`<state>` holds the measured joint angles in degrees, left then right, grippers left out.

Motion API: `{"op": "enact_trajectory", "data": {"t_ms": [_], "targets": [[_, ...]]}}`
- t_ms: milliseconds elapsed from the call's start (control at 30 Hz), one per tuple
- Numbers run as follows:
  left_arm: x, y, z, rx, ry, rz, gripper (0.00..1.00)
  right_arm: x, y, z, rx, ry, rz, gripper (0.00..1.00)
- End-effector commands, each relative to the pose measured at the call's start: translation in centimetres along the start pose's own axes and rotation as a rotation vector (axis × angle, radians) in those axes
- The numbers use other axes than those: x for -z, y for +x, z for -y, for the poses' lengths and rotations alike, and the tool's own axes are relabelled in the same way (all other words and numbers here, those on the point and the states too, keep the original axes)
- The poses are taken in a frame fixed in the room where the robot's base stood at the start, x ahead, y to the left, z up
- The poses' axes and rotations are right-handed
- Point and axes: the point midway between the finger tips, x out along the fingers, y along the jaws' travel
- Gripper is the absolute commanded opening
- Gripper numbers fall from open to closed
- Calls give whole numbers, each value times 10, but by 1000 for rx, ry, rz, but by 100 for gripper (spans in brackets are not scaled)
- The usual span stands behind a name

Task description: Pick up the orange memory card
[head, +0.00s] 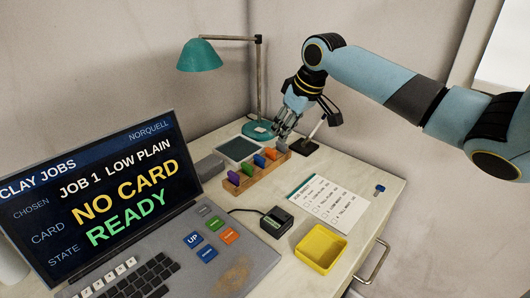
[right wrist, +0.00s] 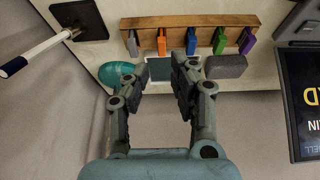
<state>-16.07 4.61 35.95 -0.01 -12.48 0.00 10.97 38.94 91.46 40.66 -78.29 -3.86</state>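The orange memory card (head: 271,153) stands upright in a slot of the wooden rack (head: 262,175), between a blue card (head: 259,161) and a grey one near the rack's far end. In the right wrist view the orange card (right wrist: 161,42) lies beyond my fingertips, in line with the gap between them. My right gripper (head: 283,131) is above the far end of the rack; its fingers (right wrist: 156,72) are apart with nothing between them. I cannot tell its exact height over the card. My left gripper is not in view.
A green card (head: 247,168) and a purple card (head: 233,178) share the rack. A teal lamp (head: 257,130) stands behind it. A card reader (head: 275,221), a yellow tray (head: 321,249), a checklist (head: 330,203) and the console (head: 180,250) are in front.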

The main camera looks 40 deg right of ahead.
Motion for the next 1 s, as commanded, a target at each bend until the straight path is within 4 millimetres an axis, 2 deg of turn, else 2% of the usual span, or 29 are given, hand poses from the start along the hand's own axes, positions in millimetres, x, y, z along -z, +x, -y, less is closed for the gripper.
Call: {"op": "enact_trajectory", "data": {"t_ms": [100,233,367,500,633,767,900,1000], "targets": [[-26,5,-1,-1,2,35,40,-1,23,2,4,2,1,24],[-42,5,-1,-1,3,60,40,0,35,1,1,0,0,24],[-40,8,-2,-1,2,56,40,3,46,2,2,1,0,24],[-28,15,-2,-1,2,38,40,10,70,4,4,2,1,24],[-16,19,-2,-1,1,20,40,9,85,3,2,0,1,24],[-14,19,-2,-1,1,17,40,9,88,3,1,-3,1,24],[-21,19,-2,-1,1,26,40,9,88,2,0,-3,1,24],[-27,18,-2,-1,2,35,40,9,88,2,0,-3,1,12]]}}
